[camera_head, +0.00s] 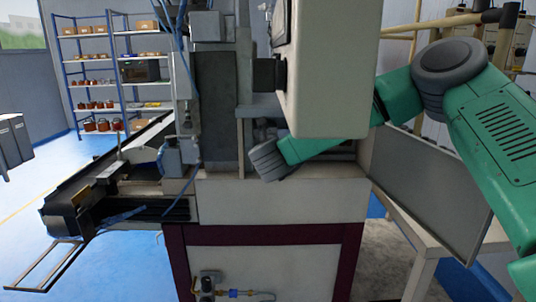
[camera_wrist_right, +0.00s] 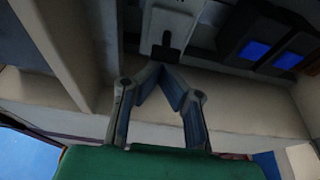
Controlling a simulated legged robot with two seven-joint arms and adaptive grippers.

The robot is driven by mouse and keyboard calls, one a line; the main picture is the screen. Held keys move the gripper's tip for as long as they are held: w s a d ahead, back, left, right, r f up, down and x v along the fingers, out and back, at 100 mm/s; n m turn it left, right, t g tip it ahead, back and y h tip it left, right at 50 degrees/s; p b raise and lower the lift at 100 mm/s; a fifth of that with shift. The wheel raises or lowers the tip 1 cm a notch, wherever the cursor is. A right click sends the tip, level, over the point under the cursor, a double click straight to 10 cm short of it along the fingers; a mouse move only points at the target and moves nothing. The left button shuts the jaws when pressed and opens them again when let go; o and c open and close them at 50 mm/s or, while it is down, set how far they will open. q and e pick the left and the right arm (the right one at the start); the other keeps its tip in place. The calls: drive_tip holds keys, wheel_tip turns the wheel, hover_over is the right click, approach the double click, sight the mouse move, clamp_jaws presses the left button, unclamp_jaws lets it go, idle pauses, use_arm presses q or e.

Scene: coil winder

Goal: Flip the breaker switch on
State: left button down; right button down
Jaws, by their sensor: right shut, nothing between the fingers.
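In the right wrist view, my right gripper (camera_wrist_right: 161,66) has its fingertips brought together with nothing between them. Just beyond the tips is a small dark lever (camera_wrist_right: 166,50) on a pale plate (camera_wrist_right: 156,24), which looks like the breaker switch. The tips overlap or nearly reach the lever in the picture; I cannot tell whether they touch it. Its on or off position is not clear. My left gripper is not in view.
Dark modules with blue faces (camera_wrist_right: 257,50) sit right of the lever. A pale wall (camera_wrist_right: 60,40) stands on the left. In the head view, the pale box (camera_head: 325,70) hangs over the machine base (camera_head: 280,200). A grey panel (camera_head: 430,190) stands at the right.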

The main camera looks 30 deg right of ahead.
drive_tip(key=shift+r+g, duration=0.3)
drive_tip(key=shift+r, duration=0.6)
drive_tip(key=shift+s+r+p, duration=0.1)
drive_tip(key=shift+r+p, duration=0.3)
drive_tip(key=shift+r, duration=0.3)
